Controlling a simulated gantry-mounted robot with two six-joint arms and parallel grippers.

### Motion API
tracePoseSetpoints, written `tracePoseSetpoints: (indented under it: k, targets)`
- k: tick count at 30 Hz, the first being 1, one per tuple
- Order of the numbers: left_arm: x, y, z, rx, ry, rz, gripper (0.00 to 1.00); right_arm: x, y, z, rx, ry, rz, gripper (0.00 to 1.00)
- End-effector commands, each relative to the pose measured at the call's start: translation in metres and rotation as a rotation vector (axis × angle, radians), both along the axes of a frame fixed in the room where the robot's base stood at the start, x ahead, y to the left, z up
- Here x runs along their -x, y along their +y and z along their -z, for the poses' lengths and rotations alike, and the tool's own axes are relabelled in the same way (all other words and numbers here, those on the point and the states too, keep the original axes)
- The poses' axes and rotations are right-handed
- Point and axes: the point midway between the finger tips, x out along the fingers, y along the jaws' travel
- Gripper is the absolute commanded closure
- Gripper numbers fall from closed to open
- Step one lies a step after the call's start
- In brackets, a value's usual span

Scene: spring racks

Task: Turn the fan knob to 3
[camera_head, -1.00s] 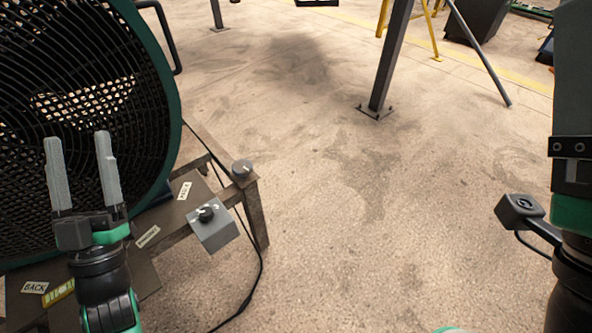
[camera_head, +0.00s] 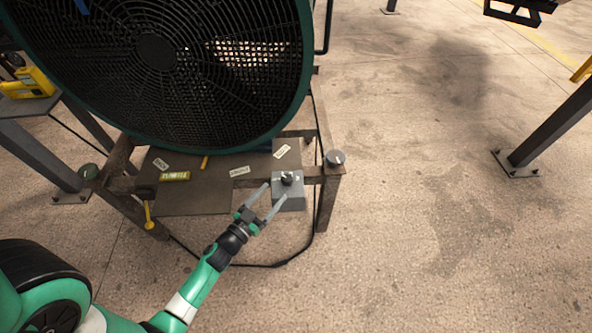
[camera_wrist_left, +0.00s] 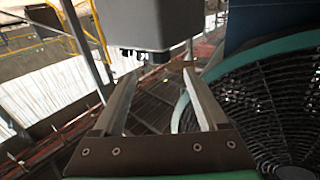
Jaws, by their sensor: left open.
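The fan knob (camera_head: 288,178) is a small dark dial on top of a grey control box (camera_head: 290,202), mounted on the front of the fan's stand. The large round green-rimmed fan (camera_head: 155,55) stands behind it. My left gripper (camera_head: 276,191) is open, its two fingers pointing at the box from the lower left, with the tips close to the knob. Whether they touch the box I cannot tell. In the left wrist view the grey box (camera_wrist_left: 148,22) shows just beyond the open, empty fingers (camera_wrist_left: 160,72); the knob cannot be made out there. The knob's setting is too small to read. My right gripper is not in view.
A black cable (camera_head: 280,263) hangs below. A yellow tool (camera_head: 32,84) lies at the left.

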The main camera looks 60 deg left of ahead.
Motion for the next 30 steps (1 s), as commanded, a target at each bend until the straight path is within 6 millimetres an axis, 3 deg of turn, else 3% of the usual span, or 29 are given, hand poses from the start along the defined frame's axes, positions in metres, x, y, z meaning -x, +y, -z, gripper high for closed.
tracePoseSetpoints:
  k: [15,21,28,30]
  targets:
    - [-0.087,0.045,0.002,-0.001,-0.003,0.002,0.24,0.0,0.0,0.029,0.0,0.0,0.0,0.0]
    - [-0.101,0.052,0.0,0.0,-0.002,0.002,0.24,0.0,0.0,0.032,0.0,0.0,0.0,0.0]
    - [-0.101,0.053,-0.001,0.0,-0.001,0.002,0.24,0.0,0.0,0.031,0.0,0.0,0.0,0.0]
    - [-0.101,0.053,-0.001,0.0,-0.001,0.002,0.37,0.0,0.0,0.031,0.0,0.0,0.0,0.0]
